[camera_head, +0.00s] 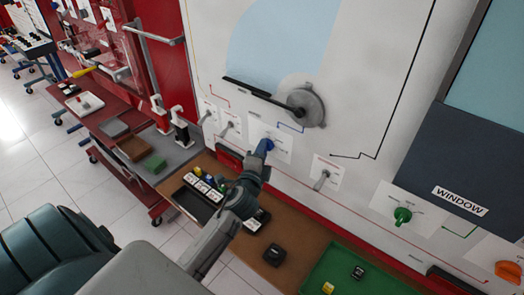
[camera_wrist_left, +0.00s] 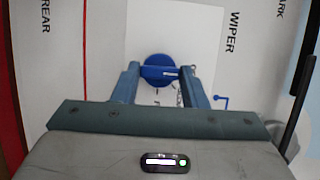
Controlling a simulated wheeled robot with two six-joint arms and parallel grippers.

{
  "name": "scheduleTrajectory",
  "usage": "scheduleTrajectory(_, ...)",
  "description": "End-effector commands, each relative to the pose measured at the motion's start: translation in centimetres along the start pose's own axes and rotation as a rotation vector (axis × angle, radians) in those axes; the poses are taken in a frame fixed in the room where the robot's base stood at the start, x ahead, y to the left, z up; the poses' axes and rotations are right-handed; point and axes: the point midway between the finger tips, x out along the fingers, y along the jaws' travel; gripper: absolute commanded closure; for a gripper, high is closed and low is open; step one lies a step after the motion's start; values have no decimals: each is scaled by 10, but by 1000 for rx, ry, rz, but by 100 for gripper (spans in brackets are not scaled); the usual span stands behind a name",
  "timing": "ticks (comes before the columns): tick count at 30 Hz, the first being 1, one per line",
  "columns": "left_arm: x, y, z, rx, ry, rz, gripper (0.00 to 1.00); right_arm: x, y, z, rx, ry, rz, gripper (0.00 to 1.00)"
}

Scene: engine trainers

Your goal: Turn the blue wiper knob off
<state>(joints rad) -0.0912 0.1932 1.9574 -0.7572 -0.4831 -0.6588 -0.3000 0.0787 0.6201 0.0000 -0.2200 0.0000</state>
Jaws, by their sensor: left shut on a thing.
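The blue wiper knob (camera_head: 265,146) is on a white plate on the upright trainer panel in the head view. In the left wrist view the knob (camera_wrist_left: 158,68) shows as a round blue disc with a raised bar across it, the bar lying nearly level. The word WIPER is printed to its right. My left gripper (camera_head: 259,158) reaches the knob from below. In the wrist view its two fingers (camera_wrist_left: 160,78) are shut on the bar, one at each side. My right gripper is not in view.
A wiper arm and round hub (camera_head: 307,105) sit above the knob. A grey toggle switch (camera_head: 321,180) and a green knob (camera_head: 402,215) are to the right. A brown shelf below holds a black tray (camera_head: 182,199), a black block (camera_head: 275,254) and a green mat (camera_head: 340,270).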

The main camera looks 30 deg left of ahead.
Motion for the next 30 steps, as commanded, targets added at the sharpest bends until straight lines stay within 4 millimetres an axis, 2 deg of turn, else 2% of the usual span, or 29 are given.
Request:
scheduleTrajectory(11,0,1,0,-6,-1,3,84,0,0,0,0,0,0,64)
scheduleTrajectory(12,0,1,0,-6,-1,3,53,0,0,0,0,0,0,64)
scheduleTrajectory(14,0,1,0,-5,-1,3,41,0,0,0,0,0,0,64)
scheduleTrajectory(15,0,1,0,-5,0,3,39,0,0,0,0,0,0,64)
scheduleTrajectory(24,-3,1,0,-4,0,2,39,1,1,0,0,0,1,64)
scheduleTrajectory(26,-8,2,0,-4,0,2,39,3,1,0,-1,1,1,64)
scheduleTrajectory(30,-30,4,0,-6,0,3,39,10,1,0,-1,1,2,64)
